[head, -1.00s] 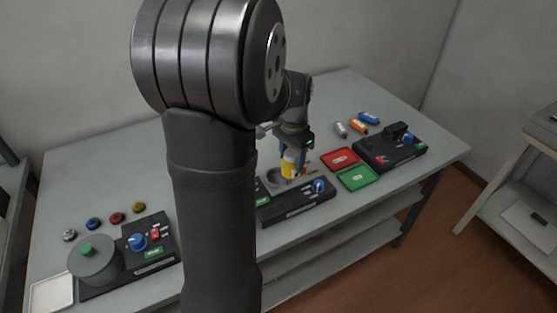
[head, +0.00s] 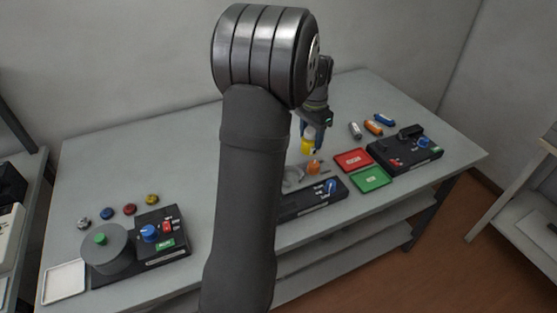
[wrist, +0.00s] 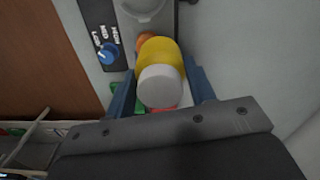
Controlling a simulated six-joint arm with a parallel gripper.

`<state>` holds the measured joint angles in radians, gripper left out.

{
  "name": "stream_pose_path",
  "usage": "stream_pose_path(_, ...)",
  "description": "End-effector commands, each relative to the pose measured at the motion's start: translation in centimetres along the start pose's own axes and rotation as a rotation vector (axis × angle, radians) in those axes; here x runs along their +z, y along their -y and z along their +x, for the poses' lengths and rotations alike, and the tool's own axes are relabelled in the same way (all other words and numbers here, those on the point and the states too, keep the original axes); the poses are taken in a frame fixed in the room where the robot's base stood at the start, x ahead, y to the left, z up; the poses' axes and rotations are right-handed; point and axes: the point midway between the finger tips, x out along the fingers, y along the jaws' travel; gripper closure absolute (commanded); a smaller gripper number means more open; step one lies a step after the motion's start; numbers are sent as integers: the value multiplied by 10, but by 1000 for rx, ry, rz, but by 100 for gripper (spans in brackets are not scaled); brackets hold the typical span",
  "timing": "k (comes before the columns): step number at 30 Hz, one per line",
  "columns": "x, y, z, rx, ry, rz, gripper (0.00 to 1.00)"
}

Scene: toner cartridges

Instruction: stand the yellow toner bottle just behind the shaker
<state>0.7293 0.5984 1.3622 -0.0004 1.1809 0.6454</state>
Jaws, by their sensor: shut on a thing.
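The yellow toner bottle (head: 307,147) has a white cap, seen nearly end-on in the wrist view (wrist: 161,86). My gripper (head: 312,141) is shut on it, with one blue finger on each side in the wrist view (wrist: 163,82). In the head view it appears beyond the shaker (head: 312,199), a black unit with a blue speed knob (wrist: 107,53) and a grey holder (head: 292,178). I cannot tell whether the bottle's base touches the table. An orange piece (head: 314,168) shows by the holder; the bottle partly hides it in the wrist view.
A red tray (head: 353,159) and a green tray (head: 370,179) lie right of the shaker. Several small cartridges (head: 373,128) and another black unit (head: 405,153) are farther right. My arm hides the shaker's left part.

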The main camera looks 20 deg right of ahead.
Motion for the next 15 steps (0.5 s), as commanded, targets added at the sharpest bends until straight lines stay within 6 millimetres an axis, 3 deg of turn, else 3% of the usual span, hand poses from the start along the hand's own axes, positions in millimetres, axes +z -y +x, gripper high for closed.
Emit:
stream_pose_path(7, 2, 31, 17, 1, 1, -3, 74)
stream_pose_path(15, 21, 89, 54, 1, 1, -4, 74)
